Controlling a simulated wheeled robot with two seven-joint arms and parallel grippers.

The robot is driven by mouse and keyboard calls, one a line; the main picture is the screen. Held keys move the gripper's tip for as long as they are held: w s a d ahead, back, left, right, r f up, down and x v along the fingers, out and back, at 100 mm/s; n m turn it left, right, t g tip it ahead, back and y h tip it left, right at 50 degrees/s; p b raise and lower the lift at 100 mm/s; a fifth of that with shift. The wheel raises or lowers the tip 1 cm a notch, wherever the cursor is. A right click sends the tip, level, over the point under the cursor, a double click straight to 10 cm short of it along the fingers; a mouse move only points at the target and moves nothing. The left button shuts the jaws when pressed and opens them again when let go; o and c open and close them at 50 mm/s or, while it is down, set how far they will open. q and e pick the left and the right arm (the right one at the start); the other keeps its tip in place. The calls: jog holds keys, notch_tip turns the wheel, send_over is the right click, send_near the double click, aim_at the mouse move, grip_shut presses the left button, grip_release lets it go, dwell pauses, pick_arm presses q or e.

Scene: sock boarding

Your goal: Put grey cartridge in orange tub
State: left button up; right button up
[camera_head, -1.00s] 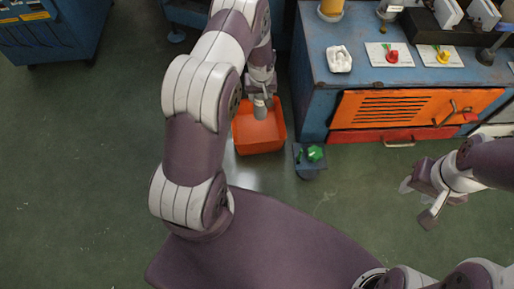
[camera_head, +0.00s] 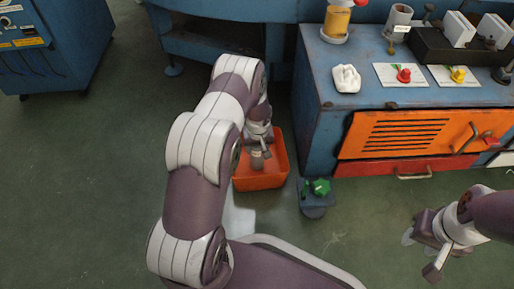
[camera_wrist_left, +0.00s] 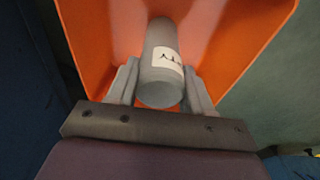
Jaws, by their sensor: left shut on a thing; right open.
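The grey cartridge (camera_wrist_left: 163,70) is a grey cylinder with a white label bearing dark marks. My left gripper (camera_wrist_left: 160,88) is shut on it, one finger on each side. The orange tub (camera_wrist_left: 225,25) fills the background of the left wrist view, behind the cartridge. In the head view the orange tub (camera_head: 262,178) stands on the floor, and my left gripper (camera_head: 259,146) is over its opening with the cartridge (camera_head: 257,162) pointing down. I cannot tell whether the cartridge touches the tub's bottom. My right gripper (camera_head: 424,258) is open and empty at the right.
A blue workbench (camera_head: 322,110) with an orange panel (camera_head: 395,135) stands right of the tub. A blue cabinet (camera_head: 60,55) is at the far left. Floor at left is clear.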

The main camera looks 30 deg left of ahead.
pick_arm(q)
jog(key=shift+f, duration=0.2)
jog(key=o, duration=1.3)
jog(key=shift+r, duration=0.1)
jog(key=r+p, duration=0.2)
jog(key=r, duration=0.2)
jog(key=s+r+p, duration=0.1)
jog(key=r+p, duration=0.2)
jog(key=r, duration=0.1)
jog(key=d+r+p, duration=0.1)
jog(key=r+p, duration=0.2)
jog(key=shift+s+r, duration=0.2)
jog(key=shift+r, duration=0.2)
jog(key=s+d+r+m, duration=0.2)
jog(key=s+d+r, duration=0.2)
jog(key=r, duration=0.4)
jog(key=s+d+r+m, duration=0.2)
jog(key=s+d+r, duration=0.15)
jog(key=r, duration=0.45)
jog(key=s+d+r+m, duration=0.1)
jog(key=s, duration=0.2)
jog(key=s+d+r+m, duration=0.1)
jog(key=s+r, duration=0.1)
jog(key=s, duration=0.2)
jog(key=s+d+r+m+h, duration=0.1)
jog(key=s+r, duration=0.1)
jog(key=s, duration=0.2)
jog(key=shift+d+p, duration=0.2)
jog(key=shift+p, duration=0.1)
